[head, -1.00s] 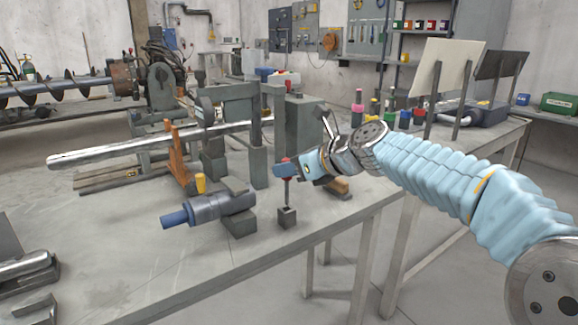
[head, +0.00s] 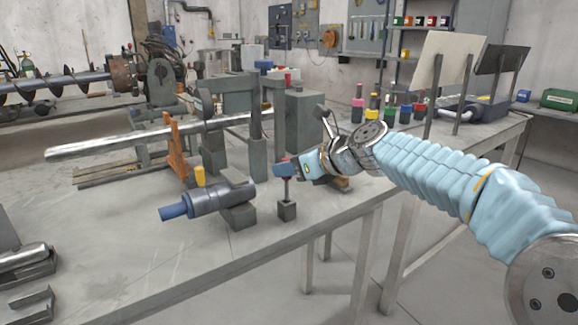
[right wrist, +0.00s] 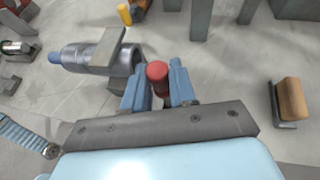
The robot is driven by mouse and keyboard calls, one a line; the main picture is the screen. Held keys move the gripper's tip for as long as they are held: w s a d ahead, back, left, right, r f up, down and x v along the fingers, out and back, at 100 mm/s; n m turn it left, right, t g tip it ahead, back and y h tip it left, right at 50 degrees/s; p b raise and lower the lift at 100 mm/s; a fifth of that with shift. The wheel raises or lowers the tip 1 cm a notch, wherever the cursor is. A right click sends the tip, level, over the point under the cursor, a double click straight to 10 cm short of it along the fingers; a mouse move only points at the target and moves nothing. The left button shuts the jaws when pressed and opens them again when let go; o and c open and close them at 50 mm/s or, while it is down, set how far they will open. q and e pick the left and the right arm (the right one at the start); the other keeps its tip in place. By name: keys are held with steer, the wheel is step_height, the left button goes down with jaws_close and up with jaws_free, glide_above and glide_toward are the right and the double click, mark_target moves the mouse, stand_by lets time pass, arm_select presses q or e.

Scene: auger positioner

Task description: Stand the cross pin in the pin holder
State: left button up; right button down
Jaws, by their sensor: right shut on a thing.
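The cross pin is upright, with a red head (right wrist: 157,72) and a thin grey shank (head: 286,188). My right gripper (head: 285,170) is shut on it just below the head, with the blue fingers on either side in the right wrist view (right wrist: 158,88). The pin holder (head: 287,211) is a small dark square block standing near the table's front edge, directly under the pin. The shank's lower end meets the holder's top; how deep it sits inside I cannot tell. In the right wrist view the holder is hidden. My left gripper is not in view.
A grey cylinder with a blue end (head: 205,202) lies on a block left of the holder. A yellow peg (head: 200,177) stands behind it. A tan block (right wrist: 292,98) sits right of my gripper. Grey uprights (head: 257,150) and a long shaft (head: 110,143) stand behind.

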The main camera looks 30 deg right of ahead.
mark_target(289, 179)
steer(key=shift+f+b, duration=1.35)
steer(key=shift+f, duration=0.6)
steer(key=c, duration=0.8)
jaws_free()
steer(key=p+v, duration=0.1)
steer(key=v, duration=1.3)
